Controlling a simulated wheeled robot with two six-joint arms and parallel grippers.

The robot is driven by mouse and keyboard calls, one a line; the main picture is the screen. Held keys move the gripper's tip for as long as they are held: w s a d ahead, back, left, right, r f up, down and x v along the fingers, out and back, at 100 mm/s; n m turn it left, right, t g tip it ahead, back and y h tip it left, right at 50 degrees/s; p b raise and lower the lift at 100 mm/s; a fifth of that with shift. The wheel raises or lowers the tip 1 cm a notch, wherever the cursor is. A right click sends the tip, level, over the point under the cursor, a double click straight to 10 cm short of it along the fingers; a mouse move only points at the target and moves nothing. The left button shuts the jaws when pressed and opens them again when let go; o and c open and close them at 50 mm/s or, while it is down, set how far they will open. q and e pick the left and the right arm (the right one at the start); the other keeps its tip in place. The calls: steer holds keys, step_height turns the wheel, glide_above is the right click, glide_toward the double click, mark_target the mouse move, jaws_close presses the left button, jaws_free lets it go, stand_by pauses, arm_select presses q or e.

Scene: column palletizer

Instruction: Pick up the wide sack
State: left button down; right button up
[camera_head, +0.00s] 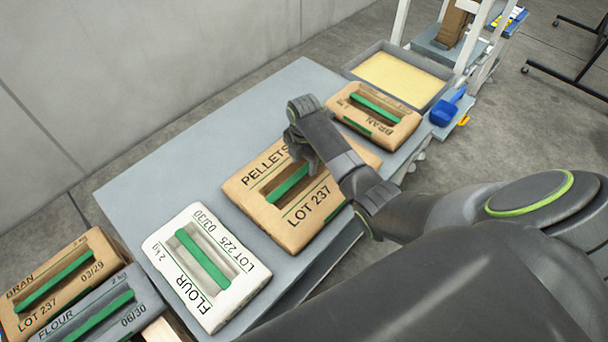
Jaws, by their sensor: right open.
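The wide sack appears to be the brown one marked PELLETS, LOT 237 (262,222), the broadest sack on the grey table (140,190). It lies flat with a green handle strip across its middle. My right gripper (306,158) is over its far right part, near the upper end of the green strip. It is open, with nothing visible between its fingers. My right arm hides part of the sack's right side. Whether the fingers touch the sack is hard to tell. My left gripper is not in view.
A white flour sack (190,288) lies left of the wide sack, and a smaller bran sack (388,101) lies right of it. Brown (85,252) and grey (135,283) sacks sit at lower left. A tray with a yellow inside (372,51) stands beyond. The table's back left is clear.

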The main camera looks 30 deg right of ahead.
steer(key=shift+f, duration=1.15)
jaws_close()
stand_by(0.5)
steer(key=shift+w+r, duration=0.25)
steer(key=shift+r, duration=0.1)
steer(key=shift+d+f, duration=0.1)
